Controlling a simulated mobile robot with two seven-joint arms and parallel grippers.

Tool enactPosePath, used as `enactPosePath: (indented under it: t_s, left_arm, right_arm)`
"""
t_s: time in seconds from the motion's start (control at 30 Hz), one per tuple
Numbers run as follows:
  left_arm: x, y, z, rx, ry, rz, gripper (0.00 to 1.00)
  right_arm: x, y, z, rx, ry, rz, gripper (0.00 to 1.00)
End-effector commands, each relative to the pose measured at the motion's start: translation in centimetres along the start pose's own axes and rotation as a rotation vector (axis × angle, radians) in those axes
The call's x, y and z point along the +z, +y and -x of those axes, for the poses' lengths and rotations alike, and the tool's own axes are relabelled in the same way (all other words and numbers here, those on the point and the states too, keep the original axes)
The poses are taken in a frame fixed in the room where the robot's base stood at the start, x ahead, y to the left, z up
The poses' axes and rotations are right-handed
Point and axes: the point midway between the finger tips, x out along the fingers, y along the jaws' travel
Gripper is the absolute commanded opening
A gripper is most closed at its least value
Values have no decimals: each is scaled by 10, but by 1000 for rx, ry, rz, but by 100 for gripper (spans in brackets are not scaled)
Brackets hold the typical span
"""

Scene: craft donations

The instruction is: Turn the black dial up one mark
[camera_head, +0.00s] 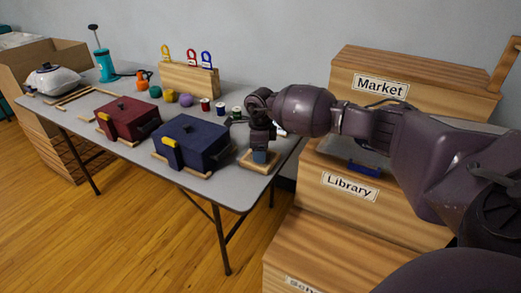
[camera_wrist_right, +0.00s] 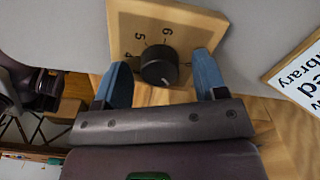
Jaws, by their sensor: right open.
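The black dial (camera_wrist_right: 158,65) sits on a square wooden plate (camera_wrist_right: 125,20) in the right wrist view. The figures 4, 5 and 6 with tick marks show around its upper left side. I cannot tell clearly which mark it points to. My right gripper (camera_wrist_right: 162,62) is open, with one blue finger on each side of the dial and gaps between. In the head view my right gripper (camera_head: 260,156) points down over the wooden plate (camera_head: 258,170) at the table's right end and hides the dial. My left gripper is not in view.
A navy box (camera_head: 190,142) stands just left of my right gripper, with a maroon box (camera_head: 128,118) beyond. Thread spools (camera_head: 221,108) and a wooden rack (camera_head: 188,80) stand behind. Wooden crates labelled Library (camera_head: 348,186) and Market (camera_head: 381,87) are to the right.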

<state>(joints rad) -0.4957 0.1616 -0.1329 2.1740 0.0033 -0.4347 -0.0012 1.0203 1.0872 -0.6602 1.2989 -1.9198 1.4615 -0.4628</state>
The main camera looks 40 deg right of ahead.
Motion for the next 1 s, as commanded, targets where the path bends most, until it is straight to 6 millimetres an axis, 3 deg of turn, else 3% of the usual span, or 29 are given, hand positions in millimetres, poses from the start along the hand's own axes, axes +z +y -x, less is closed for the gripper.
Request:
enactPosePath:
  t_s: [0.23,0.7,1.0]
  left_arm:
    - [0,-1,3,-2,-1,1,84]
    - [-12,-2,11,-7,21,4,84]
    - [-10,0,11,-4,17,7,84]
  right_arm:
    - [0,0,9,-3,-2,0,65]
    - [0,0,88,-5,-3,1,65]
    - [0,0,108,-1,0,0,65]
